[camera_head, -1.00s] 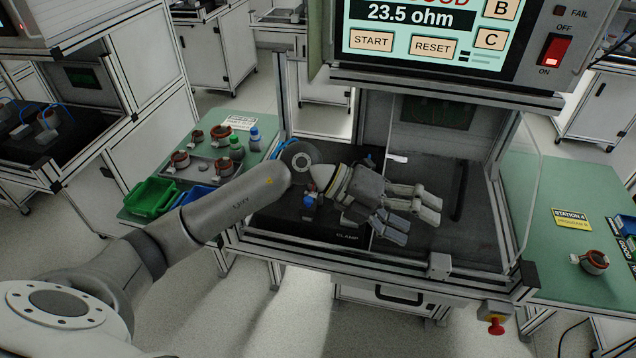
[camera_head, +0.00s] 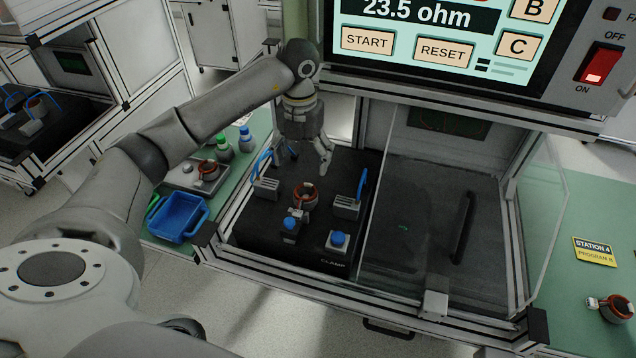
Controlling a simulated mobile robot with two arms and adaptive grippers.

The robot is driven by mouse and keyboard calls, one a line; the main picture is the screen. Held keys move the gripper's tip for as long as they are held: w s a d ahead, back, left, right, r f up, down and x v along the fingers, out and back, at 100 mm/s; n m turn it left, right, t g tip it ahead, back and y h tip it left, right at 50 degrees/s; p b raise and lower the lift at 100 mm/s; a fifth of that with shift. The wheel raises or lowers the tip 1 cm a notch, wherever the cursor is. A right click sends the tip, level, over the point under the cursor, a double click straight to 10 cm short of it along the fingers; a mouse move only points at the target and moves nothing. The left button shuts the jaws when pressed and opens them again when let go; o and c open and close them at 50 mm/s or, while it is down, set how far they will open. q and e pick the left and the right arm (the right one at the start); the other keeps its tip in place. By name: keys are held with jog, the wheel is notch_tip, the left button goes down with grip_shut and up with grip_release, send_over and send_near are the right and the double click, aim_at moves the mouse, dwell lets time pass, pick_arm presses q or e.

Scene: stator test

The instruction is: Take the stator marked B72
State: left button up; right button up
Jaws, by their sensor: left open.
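A stator with a reddish-brown winding (camera_head: 304,194) stands on the black clamp fixture (camera_head: 265,245) inside the test station. My left gripper (camera_head: 304,164) is open, pointing down, just behind and above this stator. Its fingers are apart and hold nothing. Another stator (camera_head: 207,169) sits on a grey tray on the left green table. A third stator (camera_head: 617,308) lies on the right green table. No B72 marking is readable on any stator here. My right gripper is not in view.
Blue-topped clamp blocks (camera_head: 289,229) and grey blocks with blue cables (camera_head: 346,205) surround the fixture's stator. A clear panel (camera_head: 540,230) stands on the station's right. A screen (camera_head: 440,40) overhangs the back. A blue bin (camera_head: 180,216) and bottles (camera_head: 246,138) are on the left table.

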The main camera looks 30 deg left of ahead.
aim_at(305, 189)
pick_arm(q)
jog(key=f, duration=0.2)
jog(key=s+f+p, duration=0.1)
jog(key=f, duration=0.1)
jog(key=shift+a+f+p, duration=0.1)
jog(key=shift+f+p, duration=0.15)
jog(key=shift+p, duration=0.05)
jog(key=shift+f, duration=0.25)
jog(key=shift+w+f+p, duration=0.15)
jog(key=shift+f+p, duration=0.2)
jog(key=shift+p, duration=0.1)
jog(key=f, duration=0.1)
jog(key=f+p, duration=0.2)
jog(key=shift+d+f, duration=0.15)
jog(key=shift+d, duration=0.1)
jog(key=shift+f, duration=0.6)
jog(key=shift+w, duration=0.1)
jog(key=c, duration=1.4)
grip_shut()
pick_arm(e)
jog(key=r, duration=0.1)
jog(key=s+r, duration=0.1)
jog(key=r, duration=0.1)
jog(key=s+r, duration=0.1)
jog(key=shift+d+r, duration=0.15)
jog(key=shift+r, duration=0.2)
